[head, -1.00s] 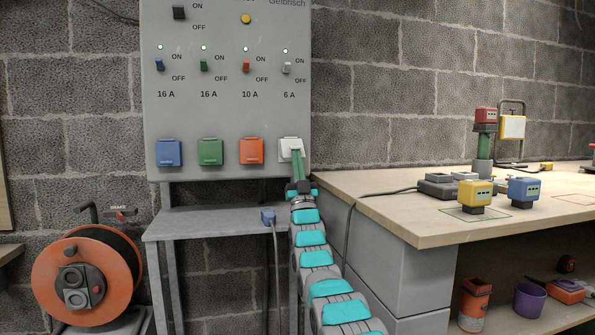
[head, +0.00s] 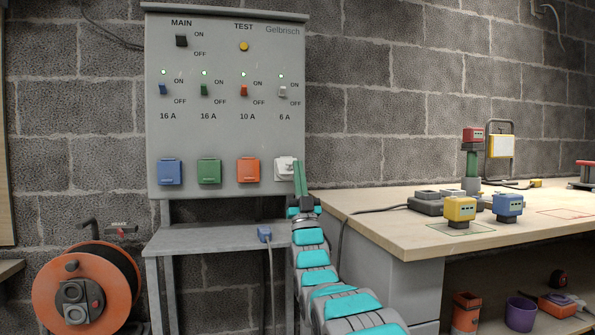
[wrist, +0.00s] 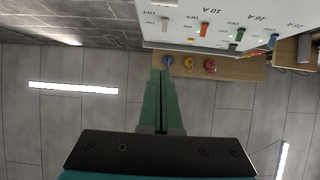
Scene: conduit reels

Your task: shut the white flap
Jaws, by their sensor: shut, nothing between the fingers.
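The white flap (head: 284,167) is at the right end of the socket row on the grey switch panel (head: 225,135) in the head view. Part of its right side is hidden by my fingers, and I cannot tell whether it lies fully flat. My gripper (head: 298,164) has long green fingers, pressed together and empty. The fingertips are at the right edge of the white flap; I cannot tell whether they touch it. In the wrist view my gripper (wrist: 160,74) is shut below the upside-down panel, and the flap does not show clearly.
Blue (head: 170,171), green (head: 209,170) and orange (head: 248,170) flaps sit left of it, looking shut. A grey shelf (head: 200,238) is below, with a blue plug (head: 264,234). A workbench (head: 400,222) stands right, a cable reel (head: 85,290) left.

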